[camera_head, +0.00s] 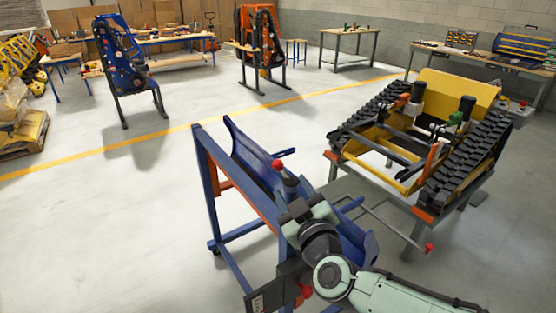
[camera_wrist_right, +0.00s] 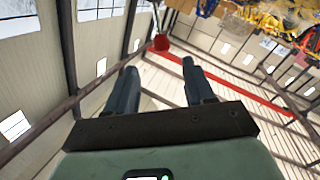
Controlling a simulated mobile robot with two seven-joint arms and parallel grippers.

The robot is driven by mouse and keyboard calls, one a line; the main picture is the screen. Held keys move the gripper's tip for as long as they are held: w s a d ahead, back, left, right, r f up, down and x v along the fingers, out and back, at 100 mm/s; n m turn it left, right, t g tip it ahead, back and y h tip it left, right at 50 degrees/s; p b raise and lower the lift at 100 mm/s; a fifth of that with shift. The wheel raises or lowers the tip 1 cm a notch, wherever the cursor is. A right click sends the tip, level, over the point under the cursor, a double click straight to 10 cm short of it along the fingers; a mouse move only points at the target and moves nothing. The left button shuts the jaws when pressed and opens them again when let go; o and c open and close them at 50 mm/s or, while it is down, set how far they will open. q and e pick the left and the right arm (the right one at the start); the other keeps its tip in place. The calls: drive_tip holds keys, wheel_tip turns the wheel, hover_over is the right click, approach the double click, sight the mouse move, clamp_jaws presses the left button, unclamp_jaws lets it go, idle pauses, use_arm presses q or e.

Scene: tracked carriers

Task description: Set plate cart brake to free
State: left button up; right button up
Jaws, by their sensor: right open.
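The plate cart (camera_head: 240,190), a blue steel frame with a sloped trough, stands at front centre. A red ball knob (camera_head: 277,166) on a short grey stem rises at its near side; I take it for the brake lever, but its setting cannot be read. My right gripper (camera_head: 290,198) is just below and in front of this knob in the head view, pointing up at it. In the right wrist view, the fingers (camera_wrist_right: 158,82) are apart and empty, and a red knob (camera_wrist_right: 161,42) shows beyond the tips, between them. My left gripper is out of view.
A dark plate with a pale label (camera_head: 272,291) and another red knob (camera_head: 305,291) sit low by my wrist. A rod with a red end (camera_head: 428,247) reaches right. A tracked carrier (camera_head: 425,140) on a stand is close right. Open floor lies left.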

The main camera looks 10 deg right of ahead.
sight(277, 162)
drive_tip(key=w, duration=0.8)
drive_tip(key=w+p, duration=0.1)
drive_tip(key=w, duration=0.3)
drive_tip(key=shift+w+a+f, duration=0.1)
drive_tip(key=shift+w+a, duration=0.25)
clamp_jaws()
